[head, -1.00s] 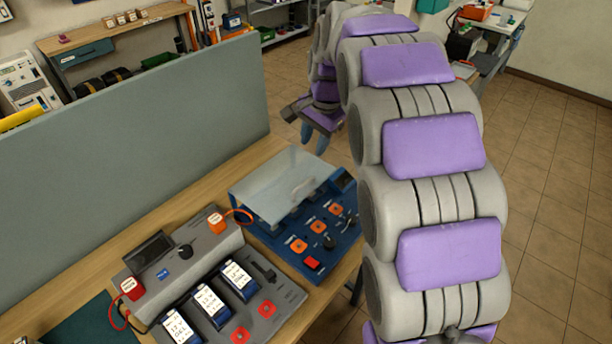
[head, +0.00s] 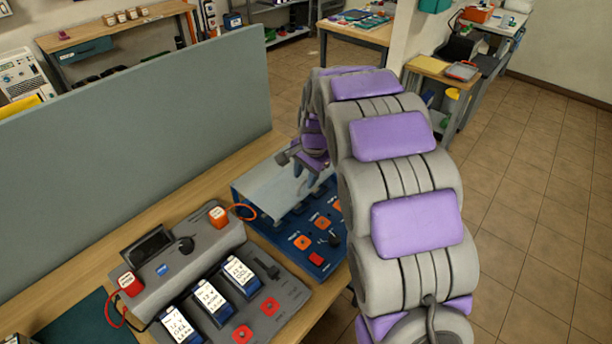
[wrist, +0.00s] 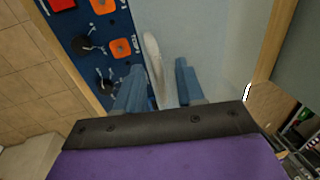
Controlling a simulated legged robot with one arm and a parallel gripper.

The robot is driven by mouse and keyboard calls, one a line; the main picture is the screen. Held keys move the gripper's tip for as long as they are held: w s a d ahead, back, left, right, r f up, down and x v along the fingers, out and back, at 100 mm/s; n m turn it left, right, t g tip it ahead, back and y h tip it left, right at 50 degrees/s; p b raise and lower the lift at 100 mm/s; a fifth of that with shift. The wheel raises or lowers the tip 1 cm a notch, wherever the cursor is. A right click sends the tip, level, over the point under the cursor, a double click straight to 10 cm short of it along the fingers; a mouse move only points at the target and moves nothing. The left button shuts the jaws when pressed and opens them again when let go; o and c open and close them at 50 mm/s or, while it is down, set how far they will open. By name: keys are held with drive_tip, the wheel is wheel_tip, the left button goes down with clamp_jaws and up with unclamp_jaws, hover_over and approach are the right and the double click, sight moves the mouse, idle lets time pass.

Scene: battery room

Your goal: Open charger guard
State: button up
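The charger guard (head: 268,178) is a pale, see-through cover lying over the back part of the blue charger panel (head: 290,245); it looks lowered. In the wrist view the guard (wrist: 220,50) is the grey translucent sheet at right. A pale upright handle (wrist: 153,62) stands near its edge. My gripper (wrist: 160,66) has its two blue fingers apart, one on each side of the handle, with gaps visible, so it is open. Whether the fingers touch the handle or guard cannot be told. In the head view my gripper (head: 312,180) is at the guard's right side, partly hidden by my arm.
A grey charger unit (head: 190,255) with several batteries stands left of the blue panel on the wooden bench (head: 60,282). A grey partition (head: 135,150) rises behind them. Orange sockets and black knobs lie in front of the guard. The tiled floor (head: 540,230) at right is clear.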

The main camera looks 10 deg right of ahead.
drive_tip(key=shift+d, duration=0.4)
drive_tip(key=shift+c, duration=1.3)
drive_tip(key=c, duration=0.3)
drive_tip(key=shift+a, duration=0.1)
clamp_jaws()
drive_tip(key=shift+f, duration=0.1)
